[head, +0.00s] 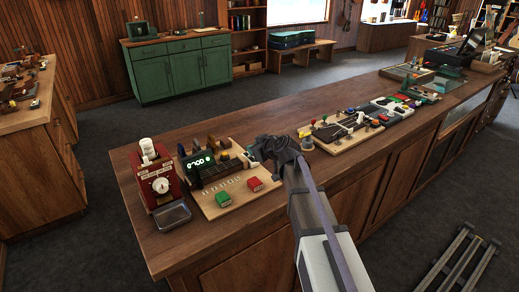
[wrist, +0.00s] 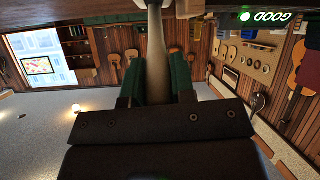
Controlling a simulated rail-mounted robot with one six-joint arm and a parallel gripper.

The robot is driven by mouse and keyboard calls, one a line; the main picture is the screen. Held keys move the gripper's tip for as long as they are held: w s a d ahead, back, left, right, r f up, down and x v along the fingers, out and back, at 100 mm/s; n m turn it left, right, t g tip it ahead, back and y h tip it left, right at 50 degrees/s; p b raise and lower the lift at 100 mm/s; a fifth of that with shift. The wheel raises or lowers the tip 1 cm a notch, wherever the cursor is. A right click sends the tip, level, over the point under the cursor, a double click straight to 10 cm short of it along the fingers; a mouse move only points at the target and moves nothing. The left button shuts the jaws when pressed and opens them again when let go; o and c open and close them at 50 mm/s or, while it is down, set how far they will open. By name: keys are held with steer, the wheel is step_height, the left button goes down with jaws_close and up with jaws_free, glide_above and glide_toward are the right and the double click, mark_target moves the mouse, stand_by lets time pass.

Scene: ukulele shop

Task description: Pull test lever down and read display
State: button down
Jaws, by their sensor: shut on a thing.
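The test board (head: 235,206) lies on the long wooden counter, with a dark display unit (head: 202,162) showing green characters too small to read surely. In the wrist view, the display (wrist: 270,16) appears upside down and reads GOOD in green, beside a lit green light (wrist: 244,16). My gripper (head: 255,157) is at the right edge of the board. In the wrist view, my gripper (wrist: 158,78) is shut on the pale lever shaft (wrist: 157,45), one finger on each side. The lever is mostly hidden by my gripper in the head view.
A red tester (head: 160,184) with a dial stands left of the board, with a metal tray (head: 172,216) before it. Green and red blocks (head: 223,199) sit on the board's front. Another parts board (head: 345,132) lies to the right. The counter's front strip is clear.

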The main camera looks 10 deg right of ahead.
steer(key=c, duration=1)
jaws_free()
steer(key=shift+o, duration=0.2)
steer(key=p+v, duration=0.5)
steer(key=v, duration=0.6)
steer(key=shift+w, duration=0.1)
